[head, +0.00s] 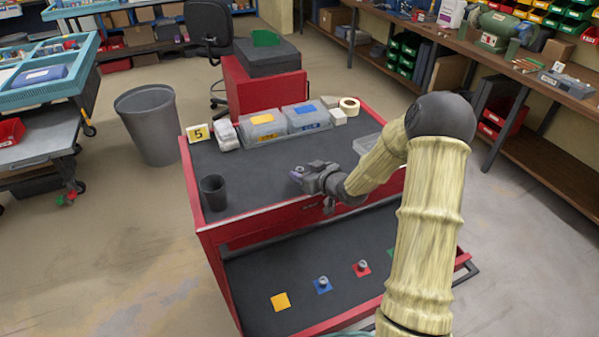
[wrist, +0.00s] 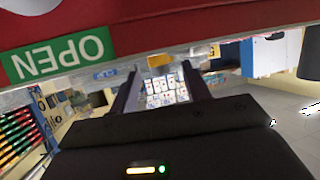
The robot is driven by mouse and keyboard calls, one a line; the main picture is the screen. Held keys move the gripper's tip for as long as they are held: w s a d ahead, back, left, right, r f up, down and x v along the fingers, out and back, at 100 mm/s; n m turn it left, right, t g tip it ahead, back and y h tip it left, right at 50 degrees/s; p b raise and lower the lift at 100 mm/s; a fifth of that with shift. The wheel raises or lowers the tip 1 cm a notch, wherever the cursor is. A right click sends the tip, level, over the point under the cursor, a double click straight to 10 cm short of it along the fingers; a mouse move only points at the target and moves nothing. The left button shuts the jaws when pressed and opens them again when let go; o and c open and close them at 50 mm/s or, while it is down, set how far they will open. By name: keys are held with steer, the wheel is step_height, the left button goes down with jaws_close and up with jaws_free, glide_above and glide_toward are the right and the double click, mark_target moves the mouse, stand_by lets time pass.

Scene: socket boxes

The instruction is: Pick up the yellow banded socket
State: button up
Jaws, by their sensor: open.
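I cannot make out a yellow banded socket in either view. In the head view, a yellow square (head: 280,301) lies bare on the lower tray. Beside it, one metal socket (head: 323,281) stands on a blue square and another socket (head: 362,264) on a red square; any bands are too small to tell. My gripper (head: 297,175) is over the dark cart top, above and behind the tray. In the wrist view, my gripper's two fingers (wrist: 162,82) are apart with nothing held between them.
A red cart (head: 262,215) carries a black cup (head: 214,193), lidded clear boxes (head: 264,128) with yellow and blue labels, a tape roll (head: 350,105) and a "5" sign (head: 198,133). A green square (head: 391,253) is partly hidden by my arm. A grey bin (head: 150,125) stands left.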

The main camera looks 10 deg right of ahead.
steer(key=x, duration=0.2)
steer(key=shift+w+a+f, duration=0.15)
steer(key=shift+w, duration=0.2)
steer(key=shift+c, duration=0.2)
jaws_close()
